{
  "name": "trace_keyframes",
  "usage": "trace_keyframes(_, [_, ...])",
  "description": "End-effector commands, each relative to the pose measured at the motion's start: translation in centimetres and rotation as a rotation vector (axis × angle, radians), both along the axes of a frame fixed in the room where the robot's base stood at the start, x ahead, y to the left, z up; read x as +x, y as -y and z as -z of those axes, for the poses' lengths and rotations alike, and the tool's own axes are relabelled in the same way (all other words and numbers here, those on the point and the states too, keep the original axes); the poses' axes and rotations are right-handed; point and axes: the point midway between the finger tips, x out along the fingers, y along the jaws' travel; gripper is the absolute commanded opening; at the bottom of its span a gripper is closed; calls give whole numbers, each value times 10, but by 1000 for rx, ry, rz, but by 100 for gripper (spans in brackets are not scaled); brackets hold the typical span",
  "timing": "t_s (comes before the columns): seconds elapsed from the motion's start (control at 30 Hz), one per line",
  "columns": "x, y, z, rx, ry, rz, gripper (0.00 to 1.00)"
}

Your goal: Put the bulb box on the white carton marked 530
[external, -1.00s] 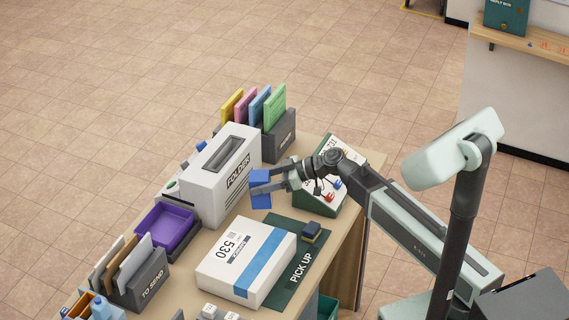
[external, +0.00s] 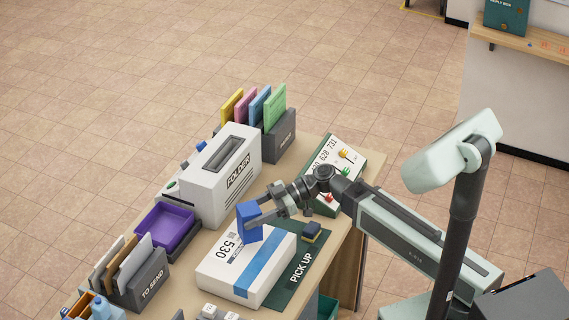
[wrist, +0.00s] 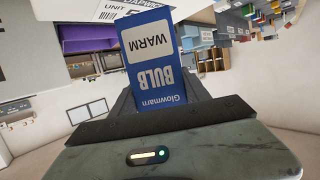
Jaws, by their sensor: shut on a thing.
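The bulb box (external: 249,221) is blue, and in the wrist view its label (wrist: 150,70) reads Glowmarn BULB WARM, upside down. My gripper (external: 258,219) is shut on it, with a finger along its near side in the external view. The white carton marked 530 (external: 222,270) lies flat on the desk with a blue stripe across its top. The box is held over the carton's far end, near the printed number. Whether it touches the carton I cannot tell.
The white folder machine (external: 210,185) stands just behind the carton. The purple tray (external: 166,232) and the TO SEND rack (external: 140,280) are to the left. A button panel (external: 335,170) stands behind my arm.

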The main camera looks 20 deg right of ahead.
Motion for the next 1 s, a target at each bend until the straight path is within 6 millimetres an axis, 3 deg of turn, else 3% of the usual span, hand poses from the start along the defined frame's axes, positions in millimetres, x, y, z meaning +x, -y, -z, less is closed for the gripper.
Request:
trace_keyframes(0.27, [0,0,40,0,0,1,12])
trace_keyframes(0.67, [0,0,42,0,0,1,12])
trace_keyframes(0.7, [0,0,40,0,0,1,65])
trace_keyframes(0.73, [0,0,40,0,0,1,74])
trace_keyframes(1.0, [0,0,40,0,0,1,76])
